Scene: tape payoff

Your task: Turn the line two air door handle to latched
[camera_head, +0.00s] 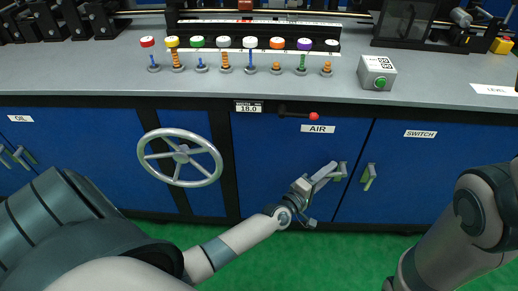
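The air door (270,165) is a blue panel under the counter with an "AIR" label (318,129) at its upper right. Its handle (338,177) is a small green and grey piece near the door's right edge, partly covered by my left gripper. My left gripper (328,174) reaches up and right, with its fingertips at the handle. Whether the fingers are closed around it or only beside it is too small to tell. My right arm shows at the right edge, but its gripper is out of view.
A red-knobbed lever (314,116) sits above the air door. A grey handwheel (180,157) is to its left. The switch door (425,165) with its own green handle (369,177) is to the right. Several colour-topped spindles and a green-button box (376,72) stand on the counter (430,95).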

